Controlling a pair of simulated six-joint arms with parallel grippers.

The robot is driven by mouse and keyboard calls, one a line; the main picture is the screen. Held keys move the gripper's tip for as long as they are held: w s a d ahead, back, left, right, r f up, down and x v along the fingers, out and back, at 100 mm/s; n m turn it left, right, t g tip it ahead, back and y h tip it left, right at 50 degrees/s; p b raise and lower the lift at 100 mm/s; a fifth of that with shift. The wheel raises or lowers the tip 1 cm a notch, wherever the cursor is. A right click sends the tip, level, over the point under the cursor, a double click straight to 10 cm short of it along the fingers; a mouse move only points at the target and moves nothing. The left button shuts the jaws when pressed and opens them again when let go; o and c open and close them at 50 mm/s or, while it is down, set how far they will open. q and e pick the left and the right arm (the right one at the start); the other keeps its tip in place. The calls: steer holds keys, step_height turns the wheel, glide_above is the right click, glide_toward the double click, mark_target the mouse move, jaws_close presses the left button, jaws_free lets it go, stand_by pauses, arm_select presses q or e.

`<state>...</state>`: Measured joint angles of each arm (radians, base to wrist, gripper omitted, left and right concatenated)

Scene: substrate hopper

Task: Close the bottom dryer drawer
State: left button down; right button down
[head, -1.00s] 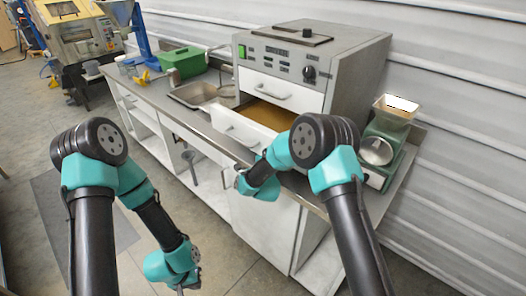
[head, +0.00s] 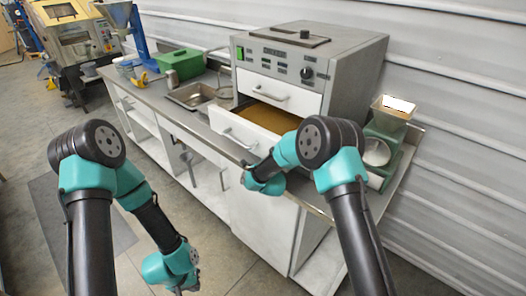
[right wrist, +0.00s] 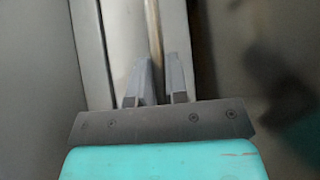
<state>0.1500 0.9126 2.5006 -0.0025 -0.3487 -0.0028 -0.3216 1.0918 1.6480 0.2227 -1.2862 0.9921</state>
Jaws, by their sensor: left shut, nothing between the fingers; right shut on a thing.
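The grey and white dryer (head: 345,75) stands on the counter. Its bottom drawer (head: 228,121) is pulled out, and the brown inside shows; the upper drawer (head: 262,92) is shut. My right gripper (head: 247,166) is at the front of the bottom drawer, its fingers hardly visible in the head view. In the right wrist view, its two fingers (right wrist: 161,85) are closed about a thin metal bar (right wrist: 153,30), which looks like the drawer's handle. My left gripper (head: 180,288) hangs low at the bottom left, shut and empty, far from the dryer; its tips are barely visible.
A green scale-like device with a hopper (head: 392,120) stands right of the dryer. A sink (head: 190,96) and a green box (head: 180,64) are on the counter to the left. The floor before the counter is clear.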

steer(key=shift+w+d, duration=0.15)
steer(key=c, duration=1.5)
jaws_free()
steer(key=shift+w, duration=0.1)
steer(key=o, duration=0.4)
steer(key=shift+s, duration=0.2)
steer(key=s, duration=0.5)
steer(key=s+f, duration=0.1)
steer(key=s, duration=0.5)
steer(key=s+d+f, duration=0.1)
steer(key=s, duration=0.5)
steer(key=shift+f, duration=0.2)
